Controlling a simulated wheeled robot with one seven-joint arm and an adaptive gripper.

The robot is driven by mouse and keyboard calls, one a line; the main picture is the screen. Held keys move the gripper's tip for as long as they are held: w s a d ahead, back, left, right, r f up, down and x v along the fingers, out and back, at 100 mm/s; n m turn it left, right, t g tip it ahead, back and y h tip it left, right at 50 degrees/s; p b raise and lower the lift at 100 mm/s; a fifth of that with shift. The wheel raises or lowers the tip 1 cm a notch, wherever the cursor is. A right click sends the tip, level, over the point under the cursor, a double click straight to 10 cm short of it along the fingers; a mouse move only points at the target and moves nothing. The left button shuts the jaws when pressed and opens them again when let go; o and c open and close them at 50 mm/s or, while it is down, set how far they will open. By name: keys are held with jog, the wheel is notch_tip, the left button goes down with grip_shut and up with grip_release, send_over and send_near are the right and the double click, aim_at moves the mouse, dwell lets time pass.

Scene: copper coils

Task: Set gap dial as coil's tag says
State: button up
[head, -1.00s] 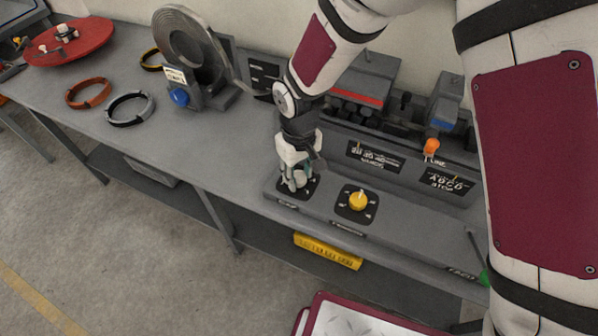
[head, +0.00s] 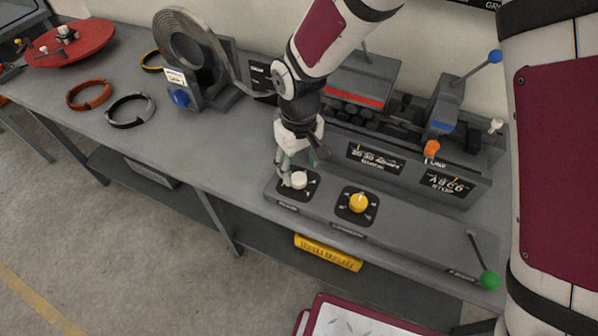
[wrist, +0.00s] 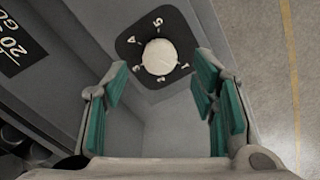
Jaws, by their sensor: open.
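My gripper (head: 290,166) is open and empty just above this dial. In the wrist view its green-padded fingers (wrist: 160,72) stand apart on either side below the dial.
A yellow dial (head: 358,203) stands right of the white one. A green-knobbed lever (head: 489,281) is at the right end. An orange knob (head: 432,148) and dark sign plates (head: 374,158) stand behind. Orange (head: 89,95) and black (head: 130,110) rings lie left.

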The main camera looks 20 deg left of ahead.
aim_at(299, 178)
notch_tip(299, 178, up, 8)
dwell(0.7)
jog(key=d+r+m+t, duration=0.2)
jog(key=d+r+m, duration=0.3)
jog(key=d+r, duration=1.1)
jog(key=s+d+r+m+t, duration=0.1)
jog(key=s+d+r+m, duration=0.1)
jog(key=s+d, duration=0.4)
jog(key=s+d+r+m+t, duration=0.2)
jog(key=s+d, duration=0.4)
jog(key=d, duration=0.6)
jog(key=shift+r+m+t, duration=0.25)
jog(key=shift+m+t, duration=0.05)
jog(key=shift+m, duration=0.5)
